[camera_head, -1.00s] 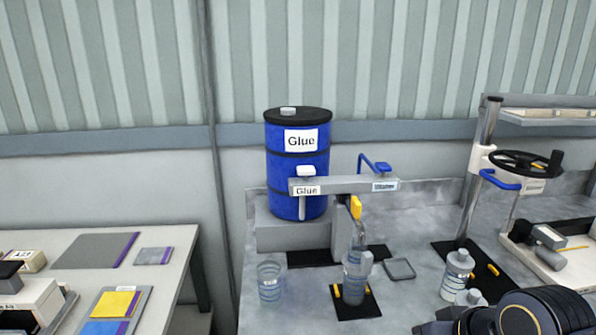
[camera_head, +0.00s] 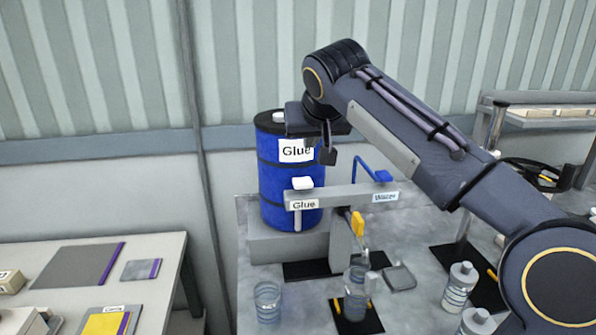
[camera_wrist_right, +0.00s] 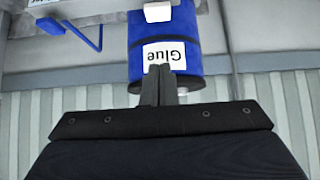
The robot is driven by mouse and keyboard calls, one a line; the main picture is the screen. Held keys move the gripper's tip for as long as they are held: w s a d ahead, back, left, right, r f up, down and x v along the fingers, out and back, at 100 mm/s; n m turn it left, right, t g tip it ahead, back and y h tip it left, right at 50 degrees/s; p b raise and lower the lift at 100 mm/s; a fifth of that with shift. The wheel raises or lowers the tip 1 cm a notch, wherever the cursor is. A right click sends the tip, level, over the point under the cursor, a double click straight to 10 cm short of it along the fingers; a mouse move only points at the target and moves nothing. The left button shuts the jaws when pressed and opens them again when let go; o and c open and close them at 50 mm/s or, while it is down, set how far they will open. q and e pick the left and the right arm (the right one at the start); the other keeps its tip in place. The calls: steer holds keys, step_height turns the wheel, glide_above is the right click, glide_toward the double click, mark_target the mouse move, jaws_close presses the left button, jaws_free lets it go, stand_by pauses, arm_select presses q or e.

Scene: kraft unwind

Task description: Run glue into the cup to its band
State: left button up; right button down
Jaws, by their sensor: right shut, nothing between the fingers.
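The blue glue drum (camera_head: 272,172) stands on a grey block, with a Glue label on its front; it shows upside down in the right wrist view (camera_wrist_right: 187,30). A grey bar before it carries a Glue label, a Water label, a white tap (camera_head: 302,183) and a blue lever (camera_head: 383,176). A yellow piece (camera_head: 357,224) hangs under the bar. A clear ringed cup (camera_head: 356,290) stands on a black mat below it; another clear cup (camera_head: 267,300) stands to the left. My right gripper (camera_head: 328,156) is shut and empty, in front of the drum's upper right, also in the wrist view (camera_wrist_right: 158,72). My left gripper is out of view.
A grey square tray (camera_head: 399,277) lies right of the mat. Clear bottles (camera_head: 459,286) stand at the right, partly near my arm. A handwheel press is mostly behind my arm. A side table (camera_head: 160,290) with panels is at left.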

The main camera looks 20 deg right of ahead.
steer(key=p, duration=0.1)
glide_above(302, 179)
steer(key=s, duration=0.3)
steer(key=f, duration=0.7)
steer(key=shift+w+a+f, duration=0.2)
steer(key=shift+w+a, duration=0.05)
steer(key=shift+a, duration=0.1)
step_height(302, 179, down, 2)
steer(key=shift+s+f, duration=0.1)
steer(key=shift+f, duration=0.75)
